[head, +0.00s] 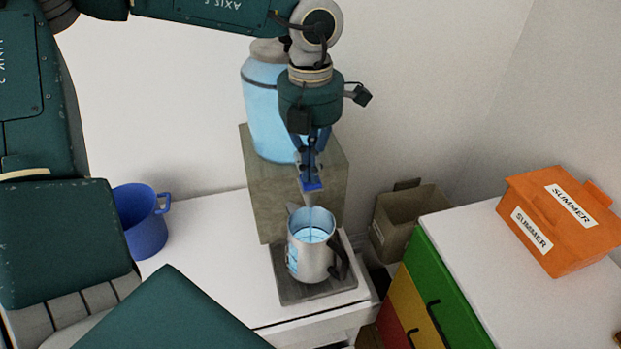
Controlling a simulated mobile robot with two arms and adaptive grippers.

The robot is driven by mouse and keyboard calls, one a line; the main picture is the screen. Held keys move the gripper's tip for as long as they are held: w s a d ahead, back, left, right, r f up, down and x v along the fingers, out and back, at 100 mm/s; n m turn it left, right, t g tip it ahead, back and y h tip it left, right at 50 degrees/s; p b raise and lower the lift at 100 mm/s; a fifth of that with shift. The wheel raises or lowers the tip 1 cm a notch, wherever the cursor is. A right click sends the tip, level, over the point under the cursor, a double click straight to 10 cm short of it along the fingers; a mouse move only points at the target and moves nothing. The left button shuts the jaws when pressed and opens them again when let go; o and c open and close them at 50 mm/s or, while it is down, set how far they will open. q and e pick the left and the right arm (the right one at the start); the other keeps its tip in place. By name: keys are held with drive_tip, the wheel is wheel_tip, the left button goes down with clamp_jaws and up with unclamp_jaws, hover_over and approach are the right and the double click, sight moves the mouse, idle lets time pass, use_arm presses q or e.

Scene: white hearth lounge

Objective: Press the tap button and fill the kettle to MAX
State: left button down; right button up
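The metal kettle (318,262) stands upright with its top open on a dark grey tray (318,291), its black handle to the right. Light-blue water shows inside it, and a blue level strip shows on its left side; the MAX mark is too small to read. A thin stream runs into it from the tap (309,198) of the blue water jug (264,115). My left gripper (311,178) points down over the tap, its fingers close together and empty, with the tips at the blue tap button (313,186). They appear to touch it. My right gripper is out of view.
The jug stands on a stone-like block (270,200) behind the kettle. A blue mug (143,222) stands at the left of the white counter (205,255). To the right are a brown open box (405,222), a coloured drawer cabinet (430,285) and an orange "SUMMER" box (560,220).

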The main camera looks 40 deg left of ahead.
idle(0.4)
use_arm(q)
wheel_tip(320, 180, up, 7)
drive_tip(key=p, duration=0.3)
idle(0.6)
